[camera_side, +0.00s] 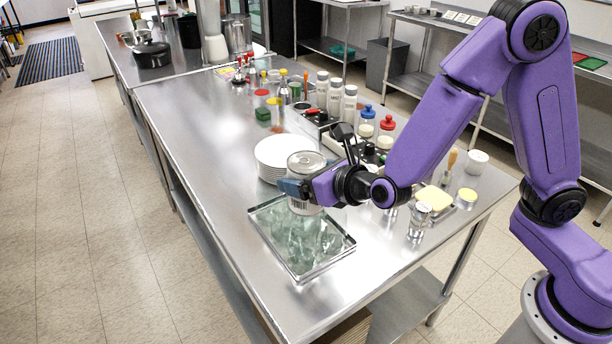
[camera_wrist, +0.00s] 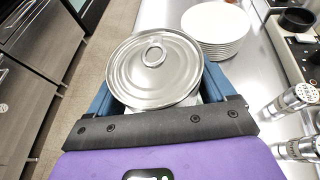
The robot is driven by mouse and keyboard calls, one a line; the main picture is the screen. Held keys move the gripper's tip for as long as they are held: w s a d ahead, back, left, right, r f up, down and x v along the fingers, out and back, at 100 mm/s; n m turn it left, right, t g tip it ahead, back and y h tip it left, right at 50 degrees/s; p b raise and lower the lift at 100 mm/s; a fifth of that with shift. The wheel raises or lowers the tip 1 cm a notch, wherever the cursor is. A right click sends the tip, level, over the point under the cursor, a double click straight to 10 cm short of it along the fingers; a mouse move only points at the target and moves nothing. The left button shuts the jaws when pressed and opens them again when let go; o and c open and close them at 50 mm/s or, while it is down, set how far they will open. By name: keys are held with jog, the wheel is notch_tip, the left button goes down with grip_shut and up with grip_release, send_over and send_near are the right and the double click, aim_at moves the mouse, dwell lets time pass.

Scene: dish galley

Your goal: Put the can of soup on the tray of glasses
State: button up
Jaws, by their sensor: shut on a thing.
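The can of soup (camera_side: 306,166) is a silver-lidded can with a pale label. My gripper (camera_side: 293,188) is shut on it and holds it upright over the back part of the tray of glasses. In the wrist view the can's ring-pull lid (camera_wrist: 153,68) fills the space between the blue fingers of my gripper (camera_wrist: 160,88). The tray of glasses (camera_side: 303,276) has a metal rim and several clear greenish glasses in it. I cannot tell whether the can's bottom touches the glasses. The can hides the tray in the wrist view.
A stack of white plates (camera_side: 272,152) stands just behind the can, and shows at the upper right of the wrist view (camera_wrist: 216,22). Clear glasses (camera_side: 419,219) and a yellow block (camera_side: 435,196) stand to the right. Bare steel counter (camera_side: 200,135) lies to the left.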

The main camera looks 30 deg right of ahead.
jog(key=shift+f, duration=0.2)
jog(key=o, duration=1.3)
jog(key=shift+c, duration=0.2)
jog(key=shift+r, duration=0.2)
jog(key=v, duration=1.2)
